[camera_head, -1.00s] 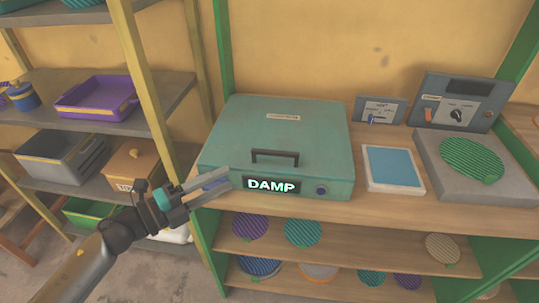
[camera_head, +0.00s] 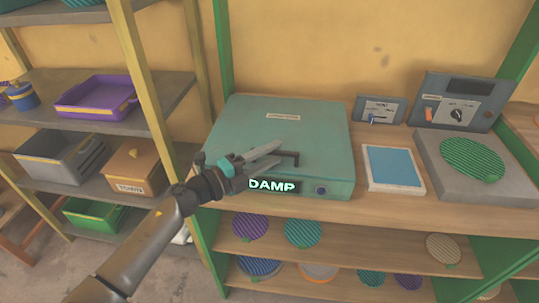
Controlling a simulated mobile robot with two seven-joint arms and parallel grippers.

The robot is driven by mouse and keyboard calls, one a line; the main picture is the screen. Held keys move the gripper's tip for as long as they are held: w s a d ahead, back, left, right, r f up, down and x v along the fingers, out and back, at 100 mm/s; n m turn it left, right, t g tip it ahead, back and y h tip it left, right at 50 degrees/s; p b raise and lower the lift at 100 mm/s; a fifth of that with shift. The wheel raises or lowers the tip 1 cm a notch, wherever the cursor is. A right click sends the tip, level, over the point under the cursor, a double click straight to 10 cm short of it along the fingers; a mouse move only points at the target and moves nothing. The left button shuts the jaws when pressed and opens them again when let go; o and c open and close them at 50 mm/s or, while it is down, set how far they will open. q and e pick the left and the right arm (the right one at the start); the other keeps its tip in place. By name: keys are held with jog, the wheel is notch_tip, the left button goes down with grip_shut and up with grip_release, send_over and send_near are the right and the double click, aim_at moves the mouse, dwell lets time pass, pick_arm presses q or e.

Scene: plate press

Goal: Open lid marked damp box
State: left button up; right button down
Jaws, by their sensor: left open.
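The damp box (camera_head: 325,140) is a teal box on the wooden shelf top, with its lid closed. A lit sign (camera_head: 271,186) on its front reads DAMP. A dark bar handle (camera_head: 294,156) lies at the front of the lid, and its left part is hidden by my left gripper. My left gripper (camera_head: 277,155) is open, with its fingers over the front of the lid at the handle. I cannot tell whether the fingers touch the handle. My right gripper is not in view.
A blue-topped white pad (camera_head: 393,167) lies right of the box. Further right is a grey unit with a green striped disc (camera_head: 470,158). Control panels (camera_head: 379,110) stand behind. Several striped discs lie on the shelves below. A wooden post (camera_head: 143,80) and shelves with bins stand left.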

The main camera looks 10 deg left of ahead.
pick_arm(q)
grip_shut()
dwell(0.3)
dwell(1.1)
